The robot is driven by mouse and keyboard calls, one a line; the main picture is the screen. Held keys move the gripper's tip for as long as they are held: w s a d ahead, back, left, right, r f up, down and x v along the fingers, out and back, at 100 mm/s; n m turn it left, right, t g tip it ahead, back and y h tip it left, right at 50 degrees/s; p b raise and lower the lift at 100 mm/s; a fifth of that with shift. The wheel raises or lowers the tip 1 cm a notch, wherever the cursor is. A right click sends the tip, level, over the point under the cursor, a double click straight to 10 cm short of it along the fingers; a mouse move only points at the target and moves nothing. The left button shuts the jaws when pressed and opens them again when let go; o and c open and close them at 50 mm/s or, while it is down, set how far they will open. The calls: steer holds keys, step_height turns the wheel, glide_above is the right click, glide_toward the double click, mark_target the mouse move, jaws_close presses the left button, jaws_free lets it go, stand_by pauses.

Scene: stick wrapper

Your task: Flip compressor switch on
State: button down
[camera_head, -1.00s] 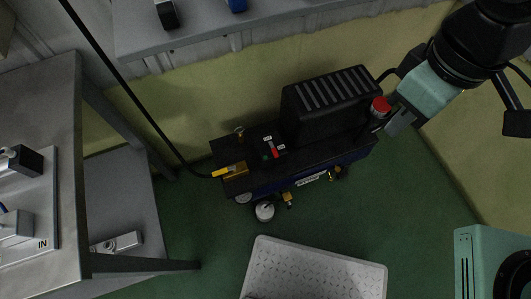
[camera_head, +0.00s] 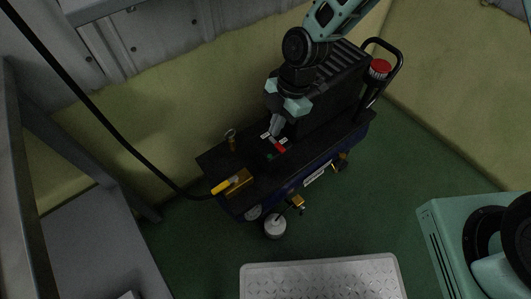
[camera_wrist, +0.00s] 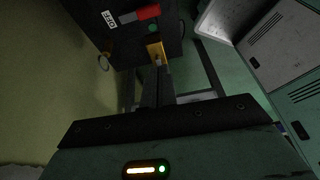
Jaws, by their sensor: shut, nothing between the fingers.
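The compressor (camera_head: 318,165) stands on the green floor, a dark blue tank with a black housing on top. Its switch has a small red part (camera_head: 280,148) and a green round part (camera_head: 269,157); white labels sit close by. In the wrist view the red part (camera_wrist: 148,12) is at the top, beside a white label reading OFF (camera_wrist: 109,19). I cannot tell the switch's position. My gripper (camera_head: 273,131) is shut and empty, pointing down close above the switch's label side. Whether it touches the switch is not clear.
A black hose (camera_head: 110,125) runs to a yellow-handled brass fitting (camera_head: 237,183) on the compressor's left end. A red-topped knob (camera_head: 380,68) and handle stand at the right. A white patterned plate (camera_head: 320,275) lies in front. A grey table frame (camera_head: 95,155) is at left.

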mark_target(280, 148)
steer(key=shift+w+a+f, duration=0.1)
steer(key=shift+a+f, duration=0.1)
steer(key=shift+f, duration=0.2)
step_height(280, 148, down, 10)
steer(key=shift+a+r+b, duration=0.15)
steer(key=shift+r+b, duration=0.1)
steer(key=shift+b, duration=0.95)
steer(key=shift+w+d, duration=0.2)
steer(key=shift+d, duration=0.25)
